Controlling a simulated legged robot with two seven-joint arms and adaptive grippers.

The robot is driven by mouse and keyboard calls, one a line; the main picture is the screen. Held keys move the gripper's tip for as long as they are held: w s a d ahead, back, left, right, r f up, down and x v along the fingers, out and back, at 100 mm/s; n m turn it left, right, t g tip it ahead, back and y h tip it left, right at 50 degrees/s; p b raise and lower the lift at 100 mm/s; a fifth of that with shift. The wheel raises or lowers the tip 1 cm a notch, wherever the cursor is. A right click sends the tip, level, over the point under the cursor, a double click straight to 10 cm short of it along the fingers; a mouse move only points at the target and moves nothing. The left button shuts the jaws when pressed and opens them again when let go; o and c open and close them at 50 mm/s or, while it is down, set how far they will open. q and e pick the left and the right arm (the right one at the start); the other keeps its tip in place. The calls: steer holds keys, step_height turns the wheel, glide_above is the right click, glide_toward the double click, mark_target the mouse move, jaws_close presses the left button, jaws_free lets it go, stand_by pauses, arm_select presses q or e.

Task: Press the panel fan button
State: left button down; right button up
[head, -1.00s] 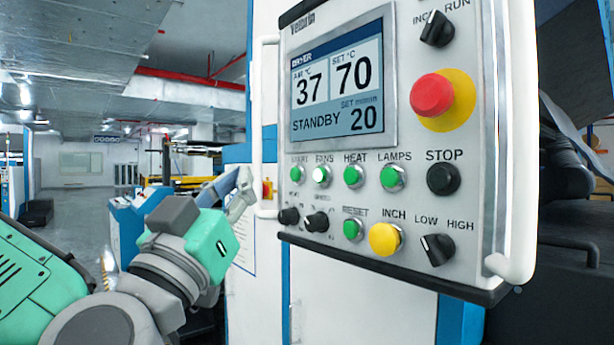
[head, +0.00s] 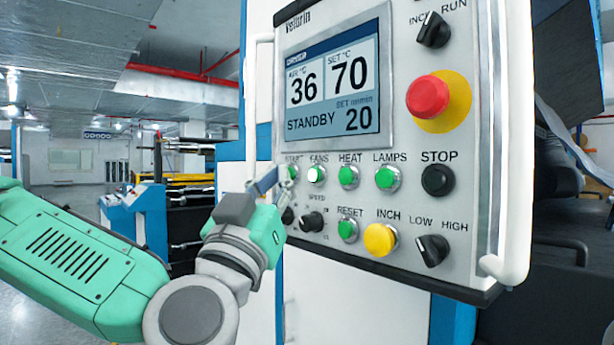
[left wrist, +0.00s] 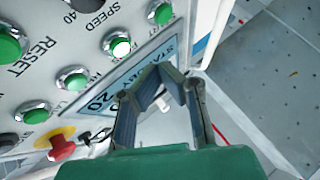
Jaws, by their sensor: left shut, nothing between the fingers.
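The fan button (head: 317,174), labelled FANS, is a green push button glowing bright near its middle. It sits in the upper button row of the control panel (head: 462,170), between START and HEAT. It also shows glowing in the left wrist view (left wrist: 119,47). My left gripper (head: 270,180) is at the panel's left edge, just left of the fan button and overlapping the START button (head: 291,172) in the head view. Its fingers (left wrist: 168,75) are shut and empty in the left wrist view. I cannot tell whether they touch the panel. My right gripper is not in view.
Close by are the HEAT button (head: 348,176), LAMPS button (head: 388,177) and black STOP button (head: 437,180). A red emergency button (head: 428,97) stands out at the right. A white handle bar (head: 251,110) runs along the panel's left side. The display (head: 334,82) reads STANDBY.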

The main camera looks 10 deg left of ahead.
mark_target(316, 175)
arm_select(q)
steer(key=shift+w+d, duration=0.35)
steer(key=shift+d, duration=0.4)
steer(key=shift+w+d, duration=0.35)
steer(key=shift+d, duration=0.4)
steer(key=shift+a, duration=0.2)
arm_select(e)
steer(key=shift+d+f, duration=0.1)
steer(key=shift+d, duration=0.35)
arm_select(q)
steer(key=shift+a, duration=0.3)
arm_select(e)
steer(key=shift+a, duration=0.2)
arm_select(q)
steer(key=shift+w+r, duration=0.1)
steer(key=shift+w, duration=0.05)
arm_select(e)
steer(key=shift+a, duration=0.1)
arm_select(q)
steer(key=shift+d, duration=0.3)
steer(key=shift+w+d, duration=0.1)
steer(key=shift+d, duration=0.05)
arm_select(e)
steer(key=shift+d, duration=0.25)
